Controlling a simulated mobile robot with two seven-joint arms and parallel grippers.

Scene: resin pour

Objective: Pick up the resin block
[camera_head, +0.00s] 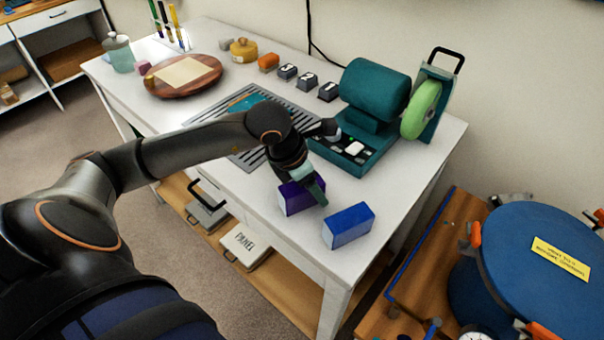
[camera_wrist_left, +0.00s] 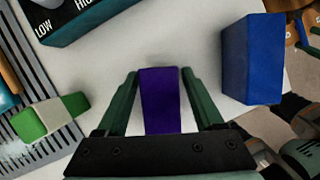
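A purple block (camera_head: 294,202) stands on the white table near its front right edge; it also shows in the left wrist view (camera_wrist_left: 160,100). My left gripper (camera_head: 306,188) reaches down over it, and its green fingers lie on either side of the block. In the left wrist view narrow gaps show between the fingers and the block, so the gripper looks open around it. A blue block (camera_head: 348,226) stands apart to the right, and also at the right of the left wrist view (camera_wrist_left: 252,60).
A teal machine (camera_head: 372,100) with a green wheel stands behind the blocks. A slotted grey mat (camera_head: 208,118) lies to the left, with small dark blocks (camera_head: 307,82) behind. A round wooden board (camera_head: 208,80) is at the far left. A blue drum (camera_head: 520,260) stands right of the table.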

